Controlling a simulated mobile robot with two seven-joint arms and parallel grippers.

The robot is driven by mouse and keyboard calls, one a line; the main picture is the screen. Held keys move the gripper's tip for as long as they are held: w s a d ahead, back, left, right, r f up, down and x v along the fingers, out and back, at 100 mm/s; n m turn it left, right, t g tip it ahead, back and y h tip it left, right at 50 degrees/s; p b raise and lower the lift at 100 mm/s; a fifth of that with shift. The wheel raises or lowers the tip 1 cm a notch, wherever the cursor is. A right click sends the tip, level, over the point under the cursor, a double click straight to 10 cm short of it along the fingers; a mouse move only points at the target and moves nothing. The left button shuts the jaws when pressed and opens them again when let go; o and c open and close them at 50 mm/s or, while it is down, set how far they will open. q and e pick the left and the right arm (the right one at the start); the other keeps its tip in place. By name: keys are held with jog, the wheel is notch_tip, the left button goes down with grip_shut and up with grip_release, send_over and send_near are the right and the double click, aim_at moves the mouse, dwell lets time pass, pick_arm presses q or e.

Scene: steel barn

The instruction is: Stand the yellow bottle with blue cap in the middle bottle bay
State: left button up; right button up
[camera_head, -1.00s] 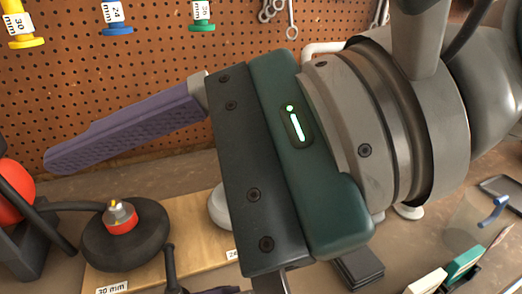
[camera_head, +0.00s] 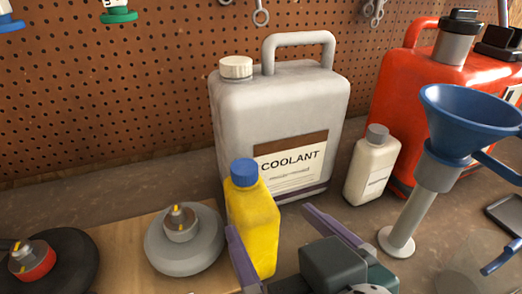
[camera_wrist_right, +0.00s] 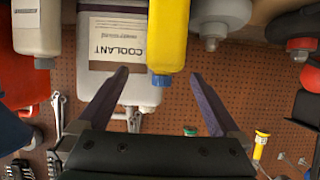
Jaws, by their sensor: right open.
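The yellow bottle (camera_head: 255,228) with its blue cap (camera_head: 243,172) stands upright on the bench, in front of a large grey coolant can. My right gripper (camera_head: 270,220) is open and reaches up from the bottom edge, its purple fingers spread to either side of the bottle in the picture. In the right wrist view, upside down, the bottle (camera_wrist_right: 168,35) shows between the fingertips (camera_wrist_right: 160,74). I cannot tell whether the fingers reach around it; no touch is visible. The bottle's base is partly hidden. No bottle bay can be made out. My left gripper is not in view.
The coolant can (camera_head: 225,130) stands close behind the bottle. A small white bottle (camera_head: 372,165), a blue funnel (camera_head: 440,140) and a red can (camera_head: 400,85) stand to the right. A grey round part (camera_head: 183,252) sits on a wooden board (camera_head: 120,240) at left.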

aim_at(249, 200)
jog(key=x, duration=0.5)
jog(key=b+x, duration=0.1)
jog(key=x, duration=0.2)
jog(key=shift+w+a+f, duration=0.15)
jog(key=shift+a+f, duration=0.05)
jog(key=shift+a, duration=0.2)
grip_shut()
jog(key=shift+r, duration=0.2)
dwell(0.5)
